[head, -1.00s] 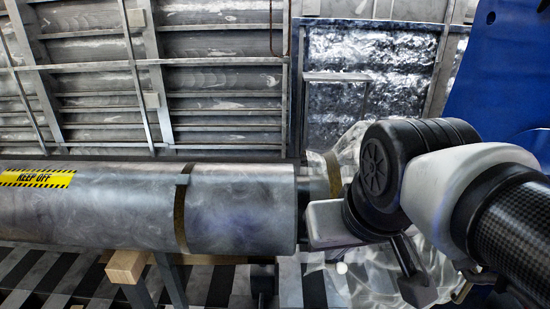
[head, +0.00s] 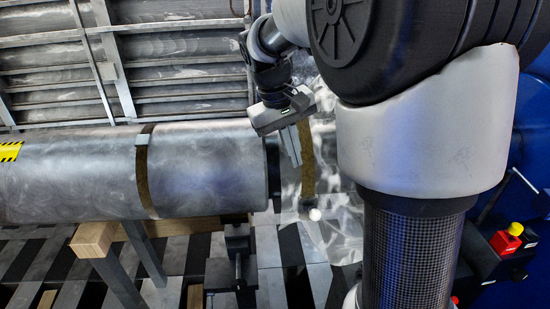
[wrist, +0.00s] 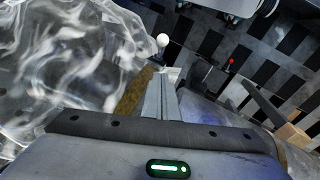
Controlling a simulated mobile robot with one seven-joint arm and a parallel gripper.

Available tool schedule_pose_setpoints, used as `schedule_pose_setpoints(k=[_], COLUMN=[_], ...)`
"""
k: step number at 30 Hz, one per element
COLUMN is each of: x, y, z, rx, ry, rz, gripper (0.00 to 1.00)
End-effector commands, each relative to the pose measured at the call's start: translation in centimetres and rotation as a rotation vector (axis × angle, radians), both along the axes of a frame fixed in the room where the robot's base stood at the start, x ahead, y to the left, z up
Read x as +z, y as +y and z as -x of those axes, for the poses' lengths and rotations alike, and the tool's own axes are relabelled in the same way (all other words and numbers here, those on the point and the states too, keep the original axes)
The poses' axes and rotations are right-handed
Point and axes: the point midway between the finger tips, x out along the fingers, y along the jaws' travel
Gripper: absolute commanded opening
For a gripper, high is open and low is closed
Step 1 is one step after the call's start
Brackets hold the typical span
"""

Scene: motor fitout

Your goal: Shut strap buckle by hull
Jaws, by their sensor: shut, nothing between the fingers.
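My gripper (head: 292,150) is shut and empty, its fingers pointing down beside the brown strap (head: 307,165) on the plastic-wrapped end of the motor. In the wrist view my shut fingers (wrist: 161,100) lie just right of this strap (wrist: 133,94). A lever with a white ball knob (head: 314,214) sits at the strap's lower end; the knob (wrist: 163,40) also shows beyond my fingertips, apart from them. I cannot tell which buckle is meant, or whether either is latched.
A ribbed metal wall (head: 180,70) stands behind the cylinder. Wooden blocks (head: 92,238) and metal supports (head: 145,250) are below it. Clear plastic wrap (head: 345,215) surrounds the right end. A red knob (wrist: 232,61) shows in the wrist view.

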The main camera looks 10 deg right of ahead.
Motion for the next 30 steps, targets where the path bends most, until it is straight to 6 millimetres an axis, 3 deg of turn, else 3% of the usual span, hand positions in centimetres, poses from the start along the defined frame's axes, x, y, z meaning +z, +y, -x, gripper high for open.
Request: schedule_pose_setpoints(k=[14, 30], x=[-0.8, -10.5], y=[-0.2, -3.0], z=[-0.1, 0.3], rx=[-0.001, -0.001], ry=[0.005, 0.004], rz=[0.003, 0.001], gripper=[0.00, 0.00])
